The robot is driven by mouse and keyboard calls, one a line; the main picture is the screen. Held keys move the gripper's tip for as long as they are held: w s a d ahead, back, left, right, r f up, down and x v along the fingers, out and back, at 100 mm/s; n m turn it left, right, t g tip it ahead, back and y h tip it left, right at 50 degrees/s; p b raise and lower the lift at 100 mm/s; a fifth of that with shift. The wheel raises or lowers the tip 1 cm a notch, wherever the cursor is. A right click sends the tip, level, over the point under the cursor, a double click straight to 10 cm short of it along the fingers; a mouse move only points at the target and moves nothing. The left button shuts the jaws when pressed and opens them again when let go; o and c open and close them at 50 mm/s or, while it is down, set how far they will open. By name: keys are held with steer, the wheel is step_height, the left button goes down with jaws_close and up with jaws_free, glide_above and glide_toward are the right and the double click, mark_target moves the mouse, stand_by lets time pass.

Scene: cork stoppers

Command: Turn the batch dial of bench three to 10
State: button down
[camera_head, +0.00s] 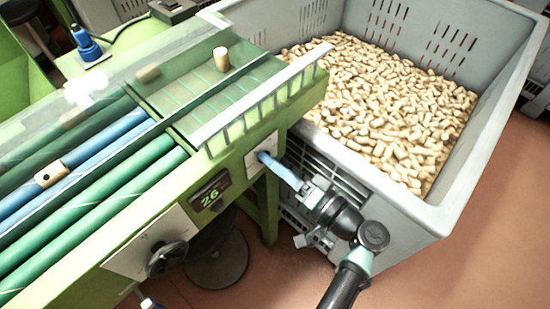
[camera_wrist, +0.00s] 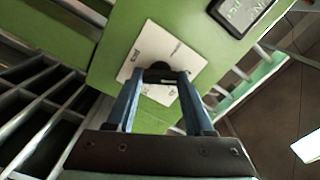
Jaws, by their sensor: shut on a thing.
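A black dial (camera_wrist: 160,70) sits on a white plate (camera_wrist: 147,50) on the green bench (camera_head: 95,255). My gripper (camera_wrist: 159,80) is shut on the dial, with one blue finger on each side of it. The dial's markings and pointer are too small or hidden to read. I cannot read a bench number.
A large grey crate (camera_head: 445,215) full of corks stands close to the right of my gripper. A black handwheel (camera_head: 167,258) on another white plate is on the bench front at left. A stool (camera_head: 218,262) stands below. Corks lie on the bench's rollers and conveyor.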

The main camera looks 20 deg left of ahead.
steer(key=m+p, duration=0.5)
steer(key=m, duration=0.6)
steer(key=shift+p, duration=0.3)
steer(key=shift+f+m, duration=0.1)
steer(key=shift+m, duration=0.2)
steer(key=shift+c, duration=1.4)
jaws_free()
steer(key=v, duration=1.3)
steer(key=shift+b, duration=0.4)
steer(key=shift+w, duration=0.1)
